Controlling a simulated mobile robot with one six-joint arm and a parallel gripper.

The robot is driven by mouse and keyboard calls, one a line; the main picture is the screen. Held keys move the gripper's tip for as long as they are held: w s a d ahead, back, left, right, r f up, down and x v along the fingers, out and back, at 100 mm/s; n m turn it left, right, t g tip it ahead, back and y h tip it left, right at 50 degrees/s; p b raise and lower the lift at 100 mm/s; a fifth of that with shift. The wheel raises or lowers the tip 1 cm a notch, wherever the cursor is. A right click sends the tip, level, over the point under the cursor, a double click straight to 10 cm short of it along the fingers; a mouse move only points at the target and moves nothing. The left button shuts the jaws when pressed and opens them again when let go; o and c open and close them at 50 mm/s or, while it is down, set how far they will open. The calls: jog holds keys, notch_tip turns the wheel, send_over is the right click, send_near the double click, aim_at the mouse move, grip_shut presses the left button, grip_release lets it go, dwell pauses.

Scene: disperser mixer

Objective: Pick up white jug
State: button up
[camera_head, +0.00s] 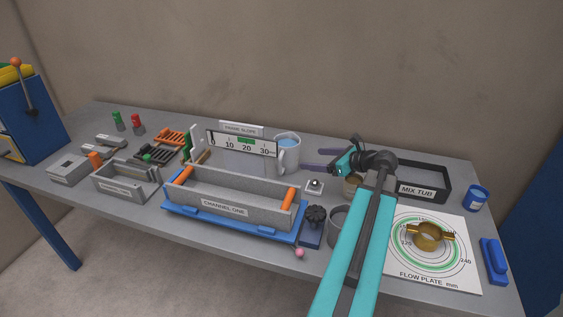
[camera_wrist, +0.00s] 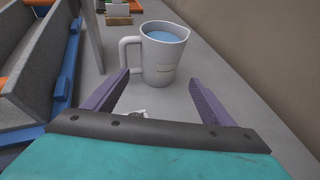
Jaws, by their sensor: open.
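The white jug (camera_head: 287,148) stands upright on the grey table behind the channel and the scale board, with blue liquid inside. In the wrist view the jug (camera_wrist: 166,62) is ahead of my gripper, with its handle on the left side. My gripper (camera_head: 313,160) reaches in from the right of the jug. In the wrist view my gripper (camera_wrist: 158,82) is open, with its two purple fingers spread wide and pointing toward the jug. Nothing is between the fingertips, and the jug appears just beyond them.
The channel (camera_head: 232,199) on its blue base lies in front of the jug. A scale board (camera_head: 242,144) stands left of it. A small white-topped device (camera_head: 315,187) sits below my gripper. The mix tub (camera_head: 424,184) and flow plate (camera_head: 432,268) are to the right. The wall is behind.

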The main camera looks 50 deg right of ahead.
aim_at(296, 157)
dwell(0.3)
jog(key=shift+p+x, duration=0.75)
jog(key=shift+x, duration=3.55)
jog(key=shift+w, duration=0.15)
jog(key=shift+p+x, duration=0.95)
jog(key=shift+x, duration=1.55)
jog(key=shift+r, duration=0.15)
jog(key=c, duration=1)
